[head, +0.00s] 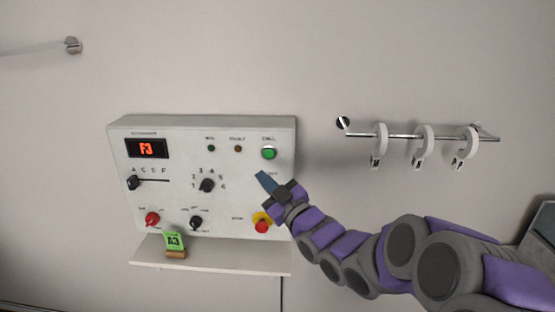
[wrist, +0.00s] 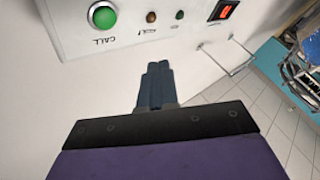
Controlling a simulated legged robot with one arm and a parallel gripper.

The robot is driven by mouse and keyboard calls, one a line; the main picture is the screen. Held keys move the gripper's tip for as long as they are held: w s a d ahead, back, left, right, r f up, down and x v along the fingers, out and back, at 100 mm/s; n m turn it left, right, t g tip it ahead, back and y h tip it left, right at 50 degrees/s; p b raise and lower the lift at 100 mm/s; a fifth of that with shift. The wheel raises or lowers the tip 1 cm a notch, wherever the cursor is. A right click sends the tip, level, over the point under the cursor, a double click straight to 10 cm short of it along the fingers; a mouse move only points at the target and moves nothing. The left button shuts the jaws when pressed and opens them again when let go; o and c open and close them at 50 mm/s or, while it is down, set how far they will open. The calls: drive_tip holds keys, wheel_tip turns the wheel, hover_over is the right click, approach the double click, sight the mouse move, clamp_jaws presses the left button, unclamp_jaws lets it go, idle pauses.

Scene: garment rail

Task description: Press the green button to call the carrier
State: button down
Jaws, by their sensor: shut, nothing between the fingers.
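The green button (head: 269,153) sits under the CALL label at the upper right of a white control panel (head: 230,200). In the wrist view the green button (wrist: 102,16) is at the top left, with the CALL label beside it. My gripper (head: 262,177) is in front of the panel, a little below the green button in the head view. In the wrist view its fingers (wrist: 154,68) are together and empty, pointing at the panel to the right of the button. The fingers look apart from the button.
The panel has a red display (head: 147,148), a slider (head: 133,182), several knobs and a red stop button (head: 262,226) on yellow close below my gripper. A shelf (head: 210,258) below holds a green A3 card (head: 174,241). A rail (head: 400,135) with white hangers is at right.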

sight(269, 153)
drive_tip(key=shift+s+d+r+y, duration=0.1)
drive_tip(key=shift+d+r+y, duration=0.2)
drive_tip(key=shift+d, duration=0.1)
drive_tip(key=w+p, duration=0.4)
drive_tip(key=w, duration=0.4)
drive_tip(key=shift+w+p, duration=0.3)
drive_tip(key=shift+w, duration=0.1)
drive_tip(key=shift+w, duration=0.15)
idle(1.8)
drive_tip(key=shift+w, duration=0.2)
